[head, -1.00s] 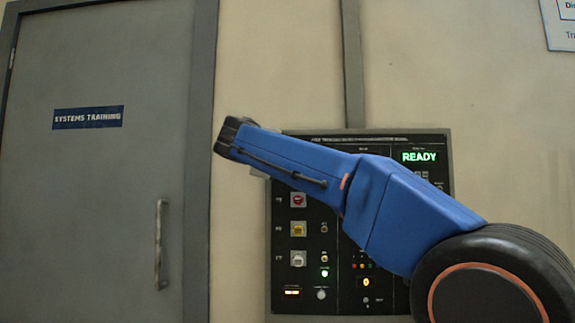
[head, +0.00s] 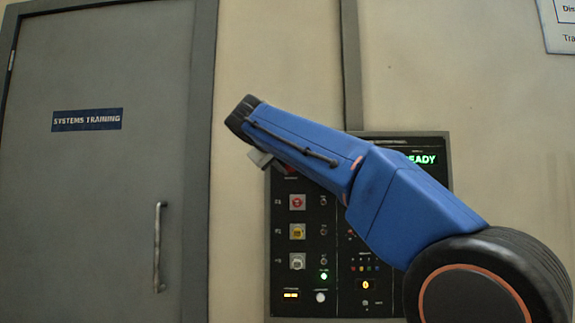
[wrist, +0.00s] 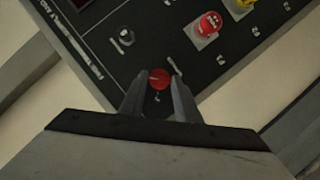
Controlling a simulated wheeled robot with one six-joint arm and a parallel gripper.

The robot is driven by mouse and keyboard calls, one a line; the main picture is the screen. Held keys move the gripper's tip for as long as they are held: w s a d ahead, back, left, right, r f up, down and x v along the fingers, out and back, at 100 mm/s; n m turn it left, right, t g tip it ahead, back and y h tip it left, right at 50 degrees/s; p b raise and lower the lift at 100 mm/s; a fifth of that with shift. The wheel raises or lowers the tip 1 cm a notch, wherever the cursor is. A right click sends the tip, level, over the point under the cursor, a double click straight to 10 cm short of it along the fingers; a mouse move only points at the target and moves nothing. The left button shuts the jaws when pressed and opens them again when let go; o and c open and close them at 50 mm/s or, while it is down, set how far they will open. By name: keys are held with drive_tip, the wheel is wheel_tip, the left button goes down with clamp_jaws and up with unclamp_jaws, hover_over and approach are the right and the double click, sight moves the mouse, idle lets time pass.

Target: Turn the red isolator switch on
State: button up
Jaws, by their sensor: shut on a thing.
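The red isolator switch (wrist: 159,79) is a small round red knob near one corner of the dark panel. In the wrist view it sits between the two grey fingertips of my gripper (wrist: 158,92), which is shut on it. A pale line marks the panel on either side of the knob; which way the knob is turned cannot be told. In the head view only a grey bit of my gripper (head: 262,158) shows, under the end of my blue arm at the panel's upper left corner. My arm hides the switch there.
The dark panel (head: 309,284) carries a red button (head: 297,202), a yellow one (head: 297,232) and a white one (head: 297,262) below my gripper. The red button (wrist: 208,25) is close to my fingers. A grey door (head: 100,210) stands to the left.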

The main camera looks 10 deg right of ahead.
drive_tip(key=shift+f, duration=0.15)
drive_tip(key=o, duration=1)
drive_tip(key=shift+o, duration=0.2)
drive_tip(key=v, duration=1.7)
drive_tip(key=shift+a, duration=0.15)
drive_tip(key=shift+s, duration=0.15)
